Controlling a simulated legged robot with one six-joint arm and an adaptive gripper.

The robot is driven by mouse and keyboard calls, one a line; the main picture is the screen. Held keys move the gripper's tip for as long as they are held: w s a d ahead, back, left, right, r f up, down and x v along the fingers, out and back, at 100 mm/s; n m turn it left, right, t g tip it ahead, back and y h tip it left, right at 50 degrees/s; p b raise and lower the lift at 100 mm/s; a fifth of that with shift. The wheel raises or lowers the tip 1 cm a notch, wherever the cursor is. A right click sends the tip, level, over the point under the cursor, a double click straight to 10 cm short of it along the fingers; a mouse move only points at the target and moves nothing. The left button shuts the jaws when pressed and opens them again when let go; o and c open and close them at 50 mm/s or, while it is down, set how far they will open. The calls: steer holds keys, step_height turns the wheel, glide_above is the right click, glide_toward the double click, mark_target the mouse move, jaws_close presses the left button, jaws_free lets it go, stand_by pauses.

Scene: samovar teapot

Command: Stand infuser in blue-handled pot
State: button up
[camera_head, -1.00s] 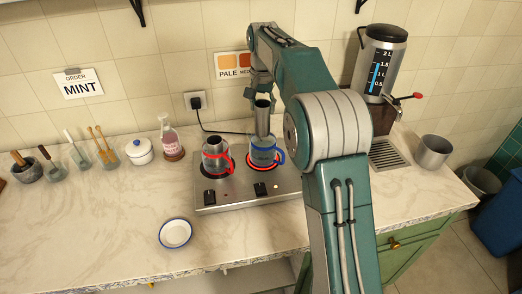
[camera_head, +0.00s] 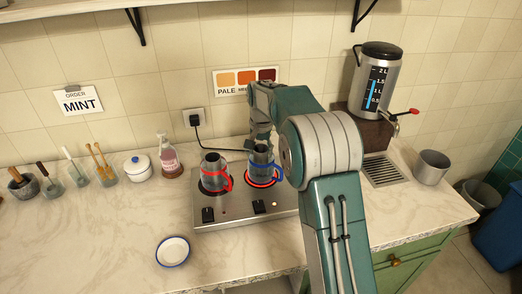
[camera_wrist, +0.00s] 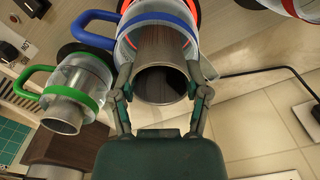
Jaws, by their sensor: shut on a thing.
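The blue-handled pot (camera_head: 263,172) is clear glass and stands on the right, red-glowing burner; its blue rim (camera_wrist: 150,18) shows in the wrist view. The infuser (camera_head: 261,149) is a grey metal cylinder, upright, its lower part inside this pot. In the wrist view I look into the dark open top of the infuser (camera_wrist: 160,52). My gripper (camera_wrist: 163,84) is shut on it, one finger on each side of its upper part. Whether the infuser's base touches the pot's floor is hidden.
A red-handled pot (camera_head: 214,176) with a metal cylinder stands on the left burner of the hotplate (camera_head: 238,216). A green-handled pot (camera_wrist: 78,85) with a metal cylinder shows close by in the wrist view. A white dish (camera_head: 173,251) lies in front; the counter around it is clear.

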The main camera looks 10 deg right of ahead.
steer(key=shift+f, duration=0.2)
steer(key=o, duration=1.2)
steer(key=shift+o, duration=0.2)
step_height(320, 180, up, 11)
steer(key=s+r+n+t, duration=0.1)
steer(key=s+r, duration=0.6)
steer(key=s, duration=0.1)
steer(key=s+f+n+t, duration=0.2)
steer(key=s+f, duration=0.1)
steer(key=s, duration=1.1)
steer(key=s+f+n+t, duration=0.2)
steer(key=s+f+n, duration=0.1)
steer(key=s, duration=1.2)
steer(key=shift+s+f, duration=0.15)
steer(key=shift+f, duration=0.1)
